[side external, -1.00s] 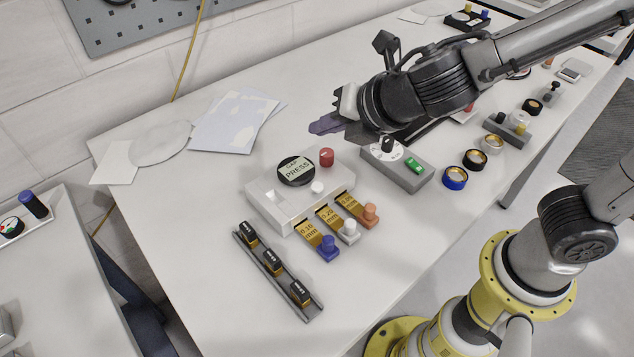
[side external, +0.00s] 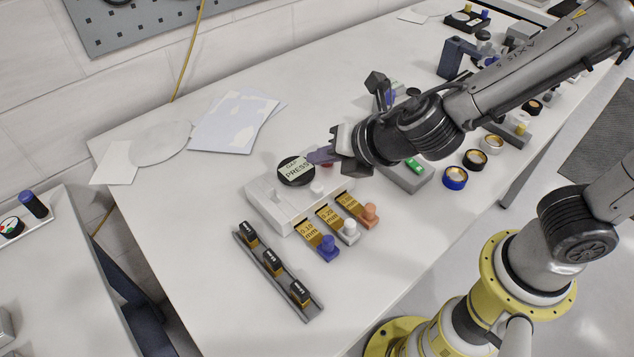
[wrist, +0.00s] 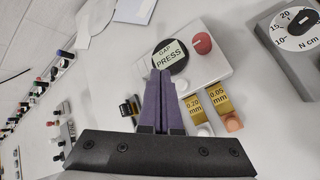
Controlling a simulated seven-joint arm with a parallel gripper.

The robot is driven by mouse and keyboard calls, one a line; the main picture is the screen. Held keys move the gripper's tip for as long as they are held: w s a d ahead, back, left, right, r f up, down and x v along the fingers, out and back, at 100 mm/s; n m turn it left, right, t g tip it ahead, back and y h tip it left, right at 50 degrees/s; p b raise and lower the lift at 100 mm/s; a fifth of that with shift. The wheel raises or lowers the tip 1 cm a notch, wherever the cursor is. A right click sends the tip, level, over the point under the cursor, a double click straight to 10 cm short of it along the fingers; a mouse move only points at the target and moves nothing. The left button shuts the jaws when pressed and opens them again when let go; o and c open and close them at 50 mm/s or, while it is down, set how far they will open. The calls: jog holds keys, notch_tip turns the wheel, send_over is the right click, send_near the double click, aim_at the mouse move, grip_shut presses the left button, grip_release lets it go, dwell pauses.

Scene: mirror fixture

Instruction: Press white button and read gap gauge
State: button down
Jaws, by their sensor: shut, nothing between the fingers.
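The white gauge box (side external: 270,208) stands on the table with a round black dial (side external: 296,171) labelled "GAP PRESS". The dial also shows in the wrist view (wrist: 170,56), with no gap value on it. The small white button (side external: 317,187) is on the box's top, right of and below the dial. A red knob (side external: 327,164) is partly hidden by my gripper; it shows fully in the wrist view (wrist: 202,43). My gripper (side external: 318,155) is shut and empty, with purple fingers, above the box near the dial and red knob. Its fingertips (wrist: 160,76) appear just below the dial in the wrist view.
Gold gauge strips with blue (side external: 328,248), white (side external: 348,231) and orange (side external: 369,215) knobs lie at the box's front. A rail of black blocks (side external: 273,262) lies front left. A grey dial box (side external: 407,174) stands right. Papers (side external: 232,122) lie behind.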

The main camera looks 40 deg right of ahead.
aim_at(312, 183)
jog(key=shift+f, duration=2)
jog(key=shift+f, duration=0.1)
dwell(0.5)
jog(key=shift+f, duration=0.3)
jog(key=shift+f, duration=0.6)
dwell(0.9)
jog(key=shift+r, duration=1)
jog(key=shift+r, duration=0.1)
notch_tip(312, 183, up, 5)
jog(key=shift+f, duration=0.1)
